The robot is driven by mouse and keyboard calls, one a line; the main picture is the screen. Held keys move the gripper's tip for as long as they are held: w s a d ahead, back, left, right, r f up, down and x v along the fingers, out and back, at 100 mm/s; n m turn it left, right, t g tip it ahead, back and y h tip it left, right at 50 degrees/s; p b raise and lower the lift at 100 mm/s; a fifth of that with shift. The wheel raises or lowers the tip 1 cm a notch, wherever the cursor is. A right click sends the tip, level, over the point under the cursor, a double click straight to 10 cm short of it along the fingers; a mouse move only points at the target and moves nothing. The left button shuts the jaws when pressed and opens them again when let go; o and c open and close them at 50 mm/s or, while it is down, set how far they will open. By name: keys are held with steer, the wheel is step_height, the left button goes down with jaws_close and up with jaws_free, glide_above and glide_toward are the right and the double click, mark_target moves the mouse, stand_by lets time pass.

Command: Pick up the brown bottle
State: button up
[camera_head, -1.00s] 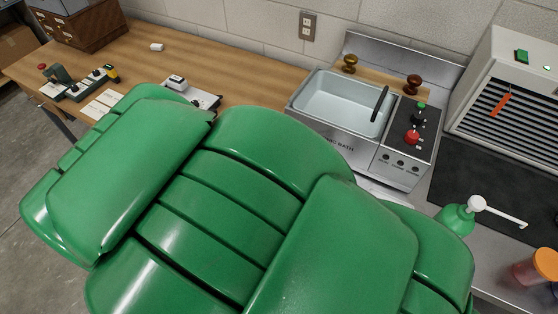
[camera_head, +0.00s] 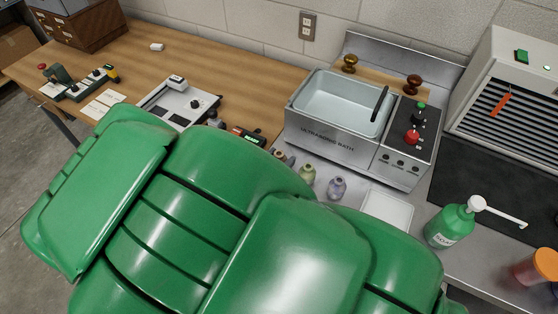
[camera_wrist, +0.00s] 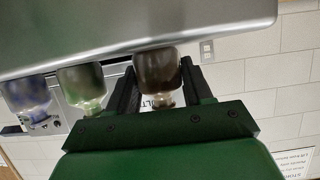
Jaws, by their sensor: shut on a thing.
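The brown bottle (camera_wrist: 156,70) is dark and shows in the wrist view between the two black fingers of my gripper (camera_wrist: 158,82), which is shut on it. The wrist picture appears upside down, so the bottle's base points up toward the grey metal counter. I cannot tell whether the base touches the counter. In the head view my green arm hides the gripper. A small brownish shape (camera_head: 280,155) shows there at the left end of the bottle row, partly hidden; it may be the same bottle.
The ultrasonic bath (camera_head: 335,125) is just behind. A white tray (camera_head: 388,208) and a green soap dispenser (camera_head: 450,226) stand to the right. The wooden bench (camera_head: 235,70) has clear room.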

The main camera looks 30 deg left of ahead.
steer(key=shift+c, duration=1.1)
steer(key=shift+r, duration=0.1)
